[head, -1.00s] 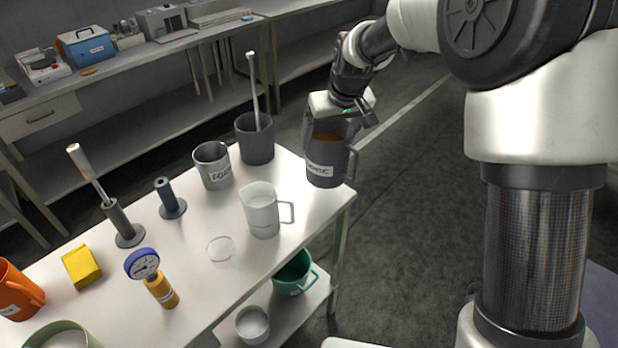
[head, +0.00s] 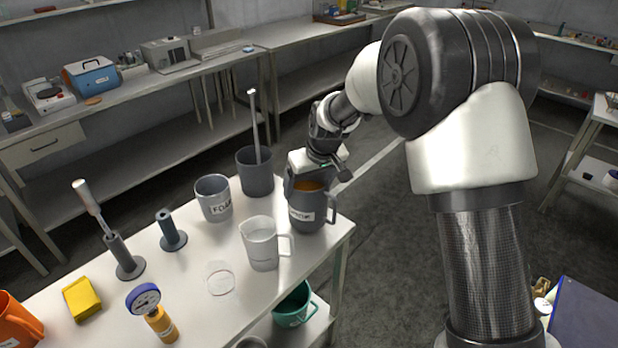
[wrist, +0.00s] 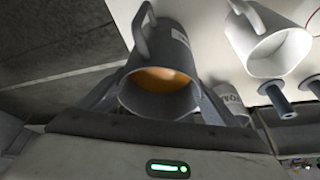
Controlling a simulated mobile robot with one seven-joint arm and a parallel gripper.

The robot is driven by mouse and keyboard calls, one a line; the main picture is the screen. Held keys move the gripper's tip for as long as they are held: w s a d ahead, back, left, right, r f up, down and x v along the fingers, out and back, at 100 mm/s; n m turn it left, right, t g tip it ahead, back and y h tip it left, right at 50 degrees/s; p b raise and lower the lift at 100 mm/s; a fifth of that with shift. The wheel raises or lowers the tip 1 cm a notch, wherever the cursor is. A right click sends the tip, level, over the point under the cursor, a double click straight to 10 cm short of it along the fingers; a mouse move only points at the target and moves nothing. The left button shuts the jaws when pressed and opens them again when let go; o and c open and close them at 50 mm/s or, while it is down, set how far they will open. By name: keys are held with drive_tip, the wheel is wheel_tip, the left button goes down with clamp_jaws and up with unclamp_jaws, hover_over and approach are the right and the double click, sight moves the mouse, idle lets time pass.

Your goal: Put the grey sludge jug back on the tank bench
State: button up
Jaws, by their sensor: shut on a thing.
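The grey jug (head: 309,212) has a white label, a handle on its right side and orange-brown contents. It is upright at the right end of the white bench (head: 203,262). My gripper (head: 311,180) is shut on it from behind. In the wrist view the jug (wrist: 158,92) sits between the two fingers, with its handle pointing up and orange contents inside. I cannot tell for certain whether its base touches the bench top.
A clear-white jug (head: 262,245) stands close in front. A grey labelled pot (head: 213,199) and a dark grey bin (head: 254,173) with a rod stand to the left. A green jug (head: 293,306) is on the shelf below. The bench's right edge is close to the grey jug.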

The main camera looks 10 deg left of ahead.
drive_tip(key=shift+w+f, duration=0.1)
drive_tip(key=shift+f, duration=1)
drive_tip(key=o, duration=2)
drive_tip(key=shift+f, duration=0.15)
